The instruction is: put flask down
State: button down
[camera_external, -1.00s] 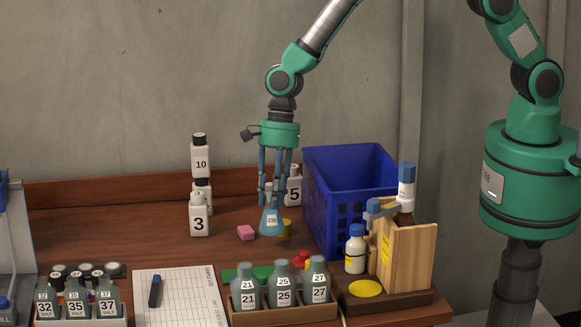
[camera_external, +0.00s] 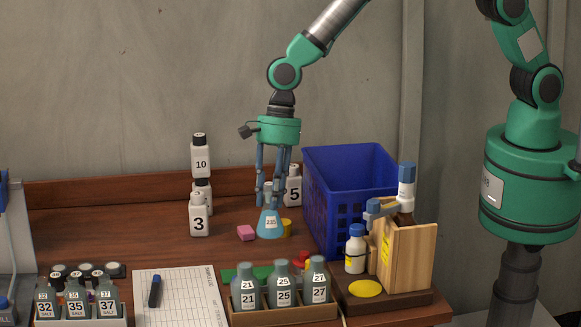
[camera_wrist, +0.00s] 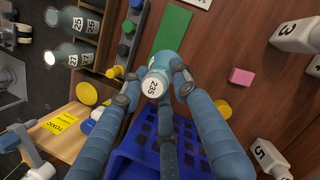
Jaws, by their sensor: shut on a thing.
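The flask (camera_external: 270,225) is a blue cone with a white label reading 235. In the external view it is upright between my fingers, low over or on the brown table; I cannot tell if its base touches. My gripper (camera_external: 271,203) points down and is shut on the flask's upper part. In the wrist view the flask (camera_wrist: 156,80) shows its white top marked 235, with my gripper's blue fingers (camera_wrist: 152,92) around it. Its base is partly hidden in that view.
A pink block (camera_external: 246,232) and a yellow piece (camera_external: 286,228) lie close beside the flask. A blue crate (camera_external: 325,215) stands to the right. White bottles (camera_external: 199,216) are stacked at left. A rack (camera_external: 240,317) of grey bottles is in front. Bare table lies left of the pink block.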

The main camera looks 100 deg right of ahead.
aim_at(273, 219)
jog(key=shift+w+a+r, duration=0.1)
jog(key=shift+a+r, duration=0.25)
jog(key=shift+a, duration=0.35)
jog(key=shift+a+r, duration=0.35)
jog(key=shift+a, duration=0.35)
jog(key=shift+f+b, duration=0.35)
jog(key=shift+f, duration=2.8)
jog(key=shift+f, duration=1.9)
jog(key=c, duration=1.3)
grip_release()
jog(key=shift+f, duration=0.1)
jog(key=shift+c, duration=0.2)
